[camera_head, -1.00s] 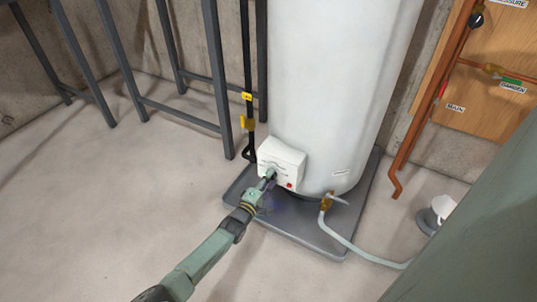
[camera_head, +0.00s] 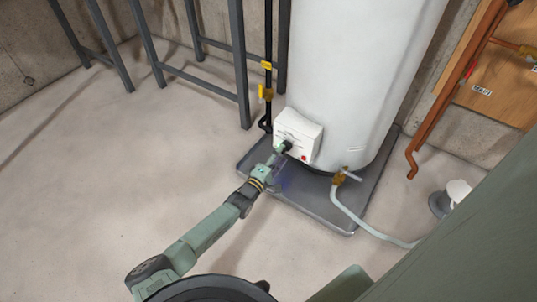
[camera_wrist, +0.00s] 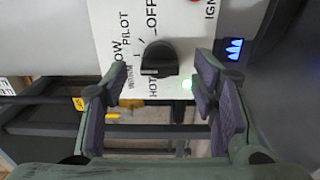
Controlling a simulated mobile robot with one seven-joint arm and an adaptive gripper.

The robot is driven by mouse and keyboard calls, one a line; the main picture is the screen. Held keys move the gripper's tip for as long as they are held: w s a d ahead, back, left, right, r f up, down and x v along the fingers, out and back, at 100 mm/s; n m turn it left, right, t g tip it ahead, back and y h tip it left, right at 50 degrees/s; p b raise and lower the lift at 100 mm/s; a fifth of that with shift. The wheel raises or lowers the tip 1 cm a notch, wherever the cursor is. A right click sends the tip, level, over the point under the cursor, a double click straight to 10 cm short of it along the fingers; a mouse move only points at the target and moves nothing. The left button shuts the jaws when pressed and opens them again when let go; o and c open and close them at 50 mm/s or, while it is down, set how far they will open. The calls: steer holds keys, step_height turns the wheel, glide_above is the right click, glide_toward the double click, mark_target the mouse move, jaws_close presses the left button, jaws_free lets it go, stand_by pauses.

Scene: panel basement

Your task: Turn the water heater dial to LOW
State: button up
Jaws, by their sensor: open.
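The white control box (camera_head: 298,135) sits low on the front of the water heater (camera_head: 350,75). Its black dial (camera_head: 286,147) faces my arm. In the wrist view the dial (camera_wrist: 159,58) is ringed by the labels OFF, PILOT, LOW, WARM and HOT. I cannot tell clearly which label it points at. My gripper (camera_wrist: 163,75) is open, with one finger on each side of the dial and gaps to both, and it holds nothing. In the head view my gripper (camera_head: 276,159) is just in front of the dial.
A red button (camera_head: 304,157) is on the box, and a blue flame window (camera_wrist: 235,48) shows beside it. The heater stands in a grey drain pan (camera_head: 330,222) with a drain valve (camera_head: 340,177) and hose. A black pipe with yellow valve (camera_head: 266,92) and a metal rack (camera_head: 242,75) are left.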

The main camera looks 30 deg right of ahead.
steer(key=v, duration=0.8)
steer(key=shift+a, duration=0.4)
steer(key=shift+s, duration=0.15)
